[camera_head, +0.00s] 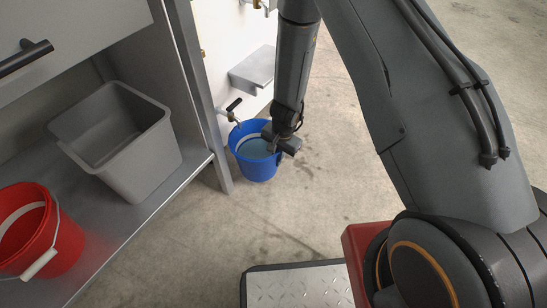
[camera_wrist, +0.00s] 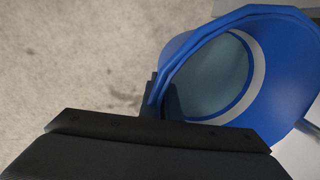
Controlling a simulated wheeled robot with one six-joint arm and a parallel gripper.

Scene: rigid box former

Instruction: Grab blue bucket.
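The blue bucket (camera_head: 258,172) stands upright on the floor beside the cabinet's end, below a small tap. Its inside looks pale blue-grey with a light band under the rim. My gripper (camera_head: 272,138) is over the right side of its rim, covering part of the opening. In the wrist view the bucket (camera_wrist: 190,42) fills the upper right. There my gripper (camera_wrist: 160,96) is at the bucket's near rim, with a dark finger along the outside and a dark shape just inside the wall. I cannot tell whether the fingers press on the rim.
A red bucket (camera_head: 68,245) with a white-gripped handle and a grey bin (camera_head: 150,160) stand on the cabinet shelf (camera_head: 160,205) at left. The tap (camera_head: 232,106) and a grey wall ledge (camera_head: 255,68) are close to the blue bucket. Floor to its right is clear.

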